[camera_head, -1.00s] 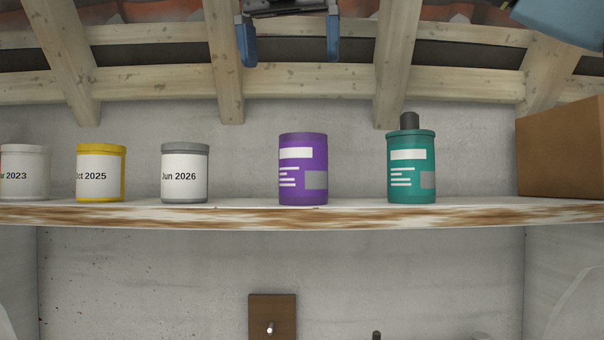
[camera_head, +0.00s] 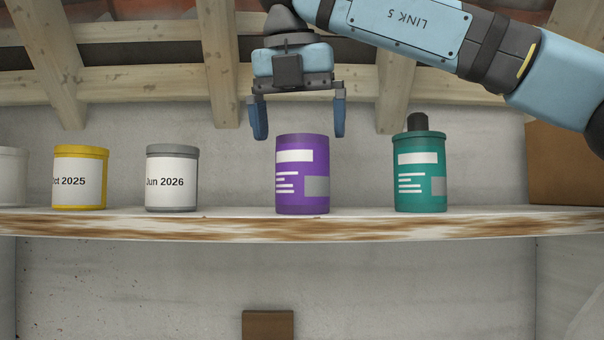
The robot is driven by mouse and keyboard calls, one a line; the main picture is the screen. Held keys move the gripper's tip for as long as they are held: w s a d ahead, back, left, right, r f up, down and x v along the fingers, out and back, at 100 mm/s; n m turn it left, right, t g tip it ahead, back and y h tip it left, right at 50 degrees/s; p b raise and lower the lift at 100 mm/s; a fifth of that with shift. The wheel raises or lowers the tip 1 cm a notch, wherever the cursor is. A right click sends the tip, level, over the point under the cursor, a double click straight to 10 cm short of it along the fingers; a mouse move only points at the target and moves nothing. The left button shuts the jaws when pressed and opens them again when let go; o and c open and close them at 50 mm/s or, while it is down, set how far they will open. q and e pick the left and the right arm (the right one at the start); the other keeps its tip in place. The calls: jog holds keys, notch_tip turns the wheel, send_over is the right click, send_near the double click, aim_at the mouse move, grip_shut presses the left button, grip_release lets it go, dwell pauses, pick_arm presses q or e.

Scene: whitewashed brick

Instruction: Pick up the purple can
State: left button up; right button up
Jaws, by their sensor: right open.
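The purple can (camera_head: 302,174) stands upright on the shelf, in the middle of the head view, with white and grey label marks on its front. My right gripper (camera_head: 298,122) points down over it, its two blue fingers spread apart, one to each side of the can's top. The fingertips are around the height of the can's rim in the picture. Nothing is between the fingers. How far the gripper is in depth from the can is hard to tell. My left gripper is not in view.
A teal can with a dark cap (camera_head: 420,170) stands to the right, a grey-lidded jar (camera_head: 172,178) and a yellow-lidded jar (camera_head: 80,178) to the left. A brown box (camera_head: 570,165) is at far right, partly behind my arm. Wooden beams (camera_head: 160,85) run above the shelf (camera_head: 300,222).

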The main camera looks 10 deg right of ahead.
aim_at(303, 151)
jog(key=x, duration=0.4)
jog(key=shift+w+d+f+p, duration=0.1)
jog(key=shift+w+d+p, duration=0.1)
jog(key=shift+p, duration=0.2)
jog(key=shift+s+a, duration=0.15)
jog(key=shift+s, duration=0.05)
jog(key=shift+c, duration=0.8)
jog(key=c, duration=1.1)
